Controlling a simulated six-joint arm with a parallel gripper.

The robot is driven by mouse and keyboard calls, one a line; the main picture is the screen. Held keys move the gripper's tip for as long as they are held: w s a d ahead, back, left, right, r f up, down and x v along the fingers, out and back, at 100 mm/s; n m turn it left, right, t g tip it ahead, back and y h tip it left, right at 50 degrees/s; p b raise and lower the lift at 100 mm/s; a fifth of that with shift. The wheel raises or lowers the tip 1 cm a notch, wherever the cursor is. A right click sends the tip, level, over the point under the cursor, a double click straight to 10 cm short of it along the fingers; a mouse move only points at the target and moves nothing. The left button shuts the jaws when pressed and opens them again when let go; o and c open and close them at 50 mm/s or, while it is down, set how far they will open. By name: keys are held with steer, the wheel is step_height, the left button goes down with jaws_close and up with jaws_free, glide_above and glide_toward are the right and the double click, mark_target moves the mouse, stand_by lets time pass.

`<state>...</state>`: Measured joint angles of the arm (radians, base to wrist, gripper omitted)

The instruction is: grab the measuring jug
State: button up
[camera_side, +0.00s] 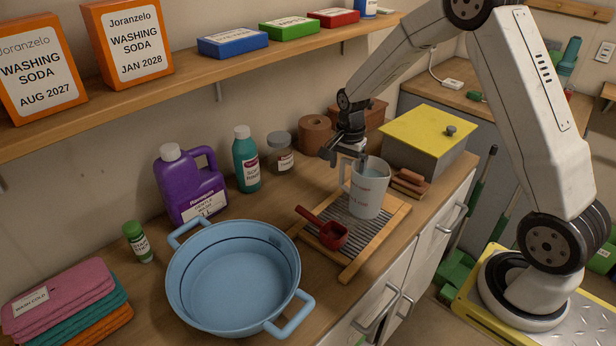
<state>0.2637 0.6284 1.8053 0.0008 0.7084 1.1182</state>
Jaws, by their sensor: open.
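The measuring jug (371,191) is a translucent whitish jug with faint red markings. It stands upright on a ribbed grey mat in a wooden frame (392,230), right of the picture's middle. Its handle is on its left side, toward my gripper. My gripper (347,156) is open and points down at the jug's upper left, close to the rim and handle. I cannot tell whether a finger touches the jug or whether the handle lies between the fingers.
A red scoop (328,232) lies on the rack in front of the jug. Brown blocks (408,183) sit just right of it, before a yellow-lidded grey box (425,140). A blue basin (238,275), purple bottle (190,187) and teal bottle (246,160) stand left. A shelf (215,68) runs above.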

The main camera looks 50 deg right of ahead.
steer(key=shift+f, duration=0.4)
jaws_close()
stand_by(0.4)
